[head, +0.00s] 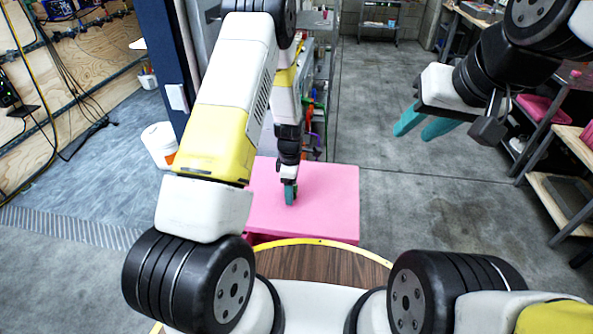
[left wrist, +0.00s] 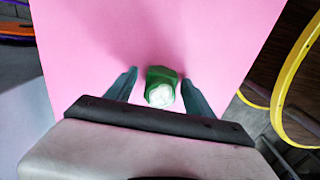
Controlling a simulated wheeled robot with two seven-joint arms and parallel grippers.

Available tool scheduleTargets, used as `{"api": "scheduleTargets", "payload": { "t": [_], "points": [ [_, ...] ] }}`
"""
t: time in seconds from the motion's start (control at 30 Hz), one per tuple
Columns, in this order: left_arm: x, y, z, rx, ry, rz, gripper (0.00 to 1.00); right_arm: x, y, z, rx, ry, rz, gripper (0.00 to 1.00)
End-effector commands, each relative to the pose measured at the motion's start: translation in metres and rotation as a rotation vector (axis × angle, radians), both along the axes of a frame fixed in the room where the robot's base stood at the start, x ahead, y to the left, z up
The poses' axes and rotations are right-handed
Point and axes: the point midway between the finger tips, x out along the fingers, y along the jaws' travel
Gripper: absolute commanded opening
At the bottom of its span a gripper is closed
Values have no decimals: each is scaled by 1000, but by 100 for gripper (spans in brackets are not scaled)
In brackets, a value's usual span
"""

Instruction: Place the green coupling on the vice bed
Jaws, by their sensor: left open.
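The green coupling (left wrist: 161,87) is on the pink surface (left wrist: 150,30) in the left wrist view, with a pale, whitish end facing the camera. My left gripper (left wrist: 156,84) is open, one teal finger on each side of the coupling, with gaps showing between fingers and coupling. In the head view my left gripper (head: 290,192) points down over the pink surface (head: 325,205), and the coupling is mostly hidden there. My right gripper (head: 420,128) is open and empty, raised over the floor at the right. I cannot make out a vice bed in either view.
A white bucket (head: 160,145) stands on the floor at the left. Shelves with pink items (head: 540,108) line the right side. A rack of tools (head: 316,105) stands behind the pink surface. The grey floor (head: 400,190) right of the pink surface is clear.

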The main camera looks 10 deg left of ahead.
Motion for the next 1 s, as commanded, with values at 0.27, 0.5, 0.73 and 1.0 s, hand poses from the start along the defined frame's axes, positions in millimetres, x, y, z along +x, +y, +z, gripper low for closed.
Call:
{"api": "scheduleTargets", "payload": {
  "t": [0.27, 0.5, 0.73, 1.0],
  "points": [
    [0, 0, 0, 0, 0, -1, 17, 0, 0, 0, 0, 0, 0, 36],
    [0, 0, 0, 0, 0, -1, 0, 0, 0, 0, 0, 0, 0, 36],
    [0, 0, 6, 0, -2, -2, 0, 0, 0, 0, 0, 0, 0, 36],
    [1, -1, 37, 0, -4, -1, 0, 0, 0, 0, 0, 0, 0, 36]
  ]
}}
